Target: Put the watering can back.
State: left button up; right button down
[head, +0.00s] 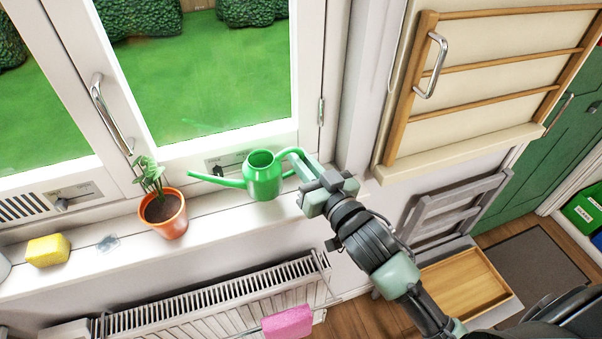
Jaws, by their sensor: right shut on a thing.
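The green watering can (264,178) is upright at the right part of the white windowsill (215,208), with its spout pointing left. Its base appears to be at the sill, but I cannot tell whether it touches. My right gripper (304,177) comes from the lower right and is shut on the can's handle, on the can's right side. The fingers partly hide the handle. My left gripper is not in view.
A potted plant (165,215) stands left of the can, near the spout tip. A yellow sponge (48,250) lies further left. A radiator (215,299) with a pink cloth (288,323) is below. A wooden drying rack (480,70) is on the right wall.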

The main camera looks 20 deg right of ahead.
jog(key=shift+f, duration=2.2)
jog(key=c, duration=1.9)
grip_release()
jog(key=shift+f, duration=0.2)
jog(key=o, duration=0.4)
jog(key=shift+r, duration=0.15)
jog(key=shift+b+v, duration=1.6)
jog(key=shift+v, duration=4.45)
